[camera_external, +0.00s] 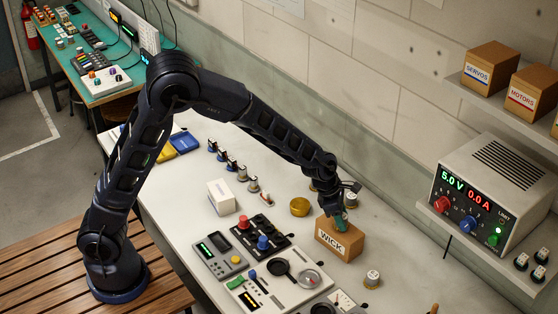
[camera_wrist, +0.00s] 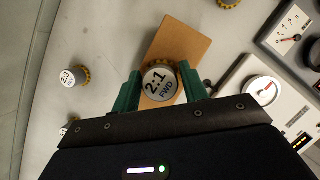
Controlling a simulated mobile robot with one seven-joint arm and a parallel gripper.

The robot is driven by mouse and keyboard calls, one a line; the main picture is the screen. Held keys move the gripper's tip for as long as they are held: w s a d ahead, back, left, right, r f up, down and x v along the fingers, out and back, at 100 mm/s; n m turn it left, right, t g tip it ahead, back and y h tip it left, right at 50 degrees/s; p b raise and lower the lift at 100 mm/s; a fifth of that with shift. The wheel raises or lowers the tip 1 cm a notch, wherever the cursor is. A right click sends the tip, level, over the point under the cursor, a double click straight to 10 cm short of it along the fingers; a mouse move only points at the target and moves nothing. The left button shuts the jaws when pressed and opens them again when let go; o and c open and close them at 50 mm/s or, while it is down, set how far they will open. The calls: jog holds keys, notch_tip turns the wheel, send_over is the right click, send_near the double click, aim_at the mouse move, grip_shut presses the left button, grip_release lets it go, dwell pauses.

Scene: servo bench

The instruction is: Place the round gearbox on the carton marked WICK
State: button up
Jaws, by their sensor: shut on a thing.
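The carton marked WICK (camera_external: 330,241) is a brown box standing upright on the white bench. In the wrist view its bare top (camera_wrist: 180,40) lies behind the round gearbox (camera_wrist: 158,81), which has a white face reading "2:1 FWD" and a yellow toothed rim. My gripper (camera_external: 341,222) is at the carton's top. Its green fingers (camera_wrist: 159,88) are shut on the gearbox, one on each side. The gearbox is over the carton's top; I cannot tell whether it touches it. In the external view the fingers mostly hide it.
Another gearbox marked "2:3" (camera_wrist: 71,77) stands apart, and one (camera_external: 372,279) stands right of the carton. Panels with knobs and gauges (camera_external: 290,272) lie in front.

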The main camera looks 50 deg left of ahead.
jog(key=o, duration=1)
jog(key=shift+f, duration=0.1)
jog(key=s+a+r+m, duration=0.3)
jog(key=s+a+r, duration=0.25)
jog(key=r, duration=0.35)
jog(key=s+a+r+m, duration=0.3)
jog(key=s+a+r, duration=0.25)
jog(key=r, duration=0.35)
jog(key=s+a+r+m+y, duration=0.1)
jog(key=s+a+m, duration=0.5)
jog(key=s, duration=0.3)
jog(key=s+a+r+m+t+y, duration=0.1)
jog(key=s+a+r+m, duration=0.1)
jog(key=s+a+m, duration=0.4)
jog(key=s+a+r+m+y, duration=0.1)
jog(key=s+a+m, duration=0.5)
jog(key=s, duration=0.8)
jog(key=shift+a+r+m, duration=0.1)
jog(key=shift+r+m, duration=0.3)
jog(key=shift+m, duration=0.35)
jog(key=shift+r+m, duration=0.35)
jog(key=shift+m, duration=0.4)
